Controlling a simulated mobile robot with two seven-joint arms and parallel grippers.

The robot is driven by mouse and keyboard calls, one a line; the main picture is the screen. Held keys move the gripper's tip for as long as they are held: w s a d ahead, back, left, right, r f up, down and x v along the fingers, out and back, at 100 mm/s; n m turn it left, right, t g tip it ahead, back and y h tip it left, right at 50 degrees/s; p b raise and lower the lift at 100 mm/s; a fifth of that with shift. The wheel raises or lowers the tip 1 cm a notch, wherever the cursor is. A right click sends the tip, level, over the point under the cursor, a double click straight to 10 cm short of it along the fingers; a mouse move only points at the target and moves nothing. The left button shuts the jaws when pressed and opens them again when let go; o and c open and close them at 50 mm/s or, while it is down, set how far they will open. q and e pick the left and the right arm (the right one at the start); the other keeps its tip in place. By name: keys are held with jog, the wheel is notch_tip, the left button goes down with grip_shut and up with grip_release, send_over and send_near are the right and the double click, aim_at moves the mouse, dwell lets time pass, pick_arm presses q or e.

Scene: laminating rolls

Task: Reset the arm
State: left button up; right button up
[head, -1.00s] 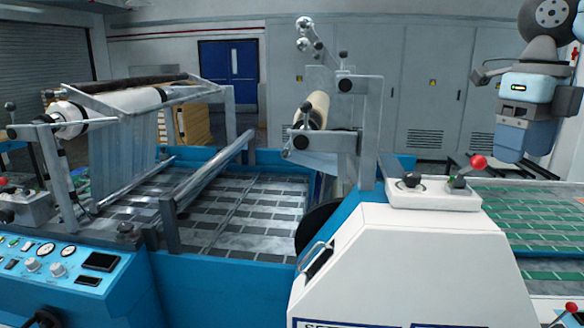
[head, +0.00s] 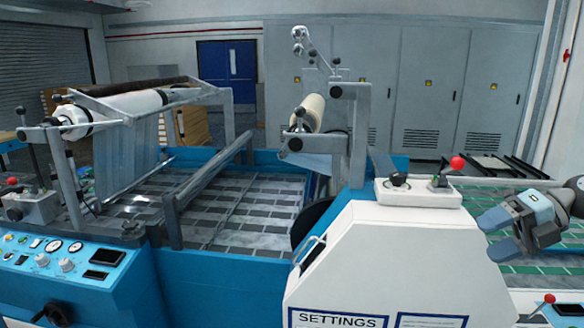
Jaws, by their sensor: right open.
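My right gripper (head: 488,234) is at the right edge of the head view, with its blue-grey body tilted and its fingers pointing left. Its jaws are open with nothing between them. It appears over the green-patterned conveyor bed (head: 470,196), to the right of the white machine housing (head: 390,245). I cannot tell its exact height above the bed. My left arm and gripper are not in view.
A control box with a red-knobbed lever (head: 457,162) stands on the housing, left of my right gripper. A film roll (head: 120,106) hangs on a frame at left, and a smaller roll (head: 307,113) is mid-picture. A blue control panel (head: 70,262) is at lower left.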

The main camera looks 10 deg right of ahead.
jog(key=s+a+f+m+t+h+p, duration=0.25)
jog(key=f+m+t, duration=0.35)
jog(key=f+m, duration=0.65)
jog(key=s+a+f+m+t+h+p, duration=0.1)
jog(key=s+f+m+t+h, duration=0.2)
jog(key=f+m+t, duration=0.9)
jog(key=s+a+f+m+g+h, duration=0.1)
jog(key=s+a+f+m+g, duration=0.1)
jog(key=a+f, duration=0.3)
jog(key=s+a+f+m+g+p, duration=0.1)
jog(key=s+a+f+g, duration=0.3)
jog(key=a, duration=0.4)
jog(key=s+a+f+m+g+h, duration=0.1)
jog(key=s+a+f+m+g, duration=0.2)
jog(key=a+f, duration=0.4)
jog(key=shift+s+f+g+h, duration=0.25)
jog(key=shift+s+g+h, duration=0.1)
jog(key=shift+s+g, duration=0.3)
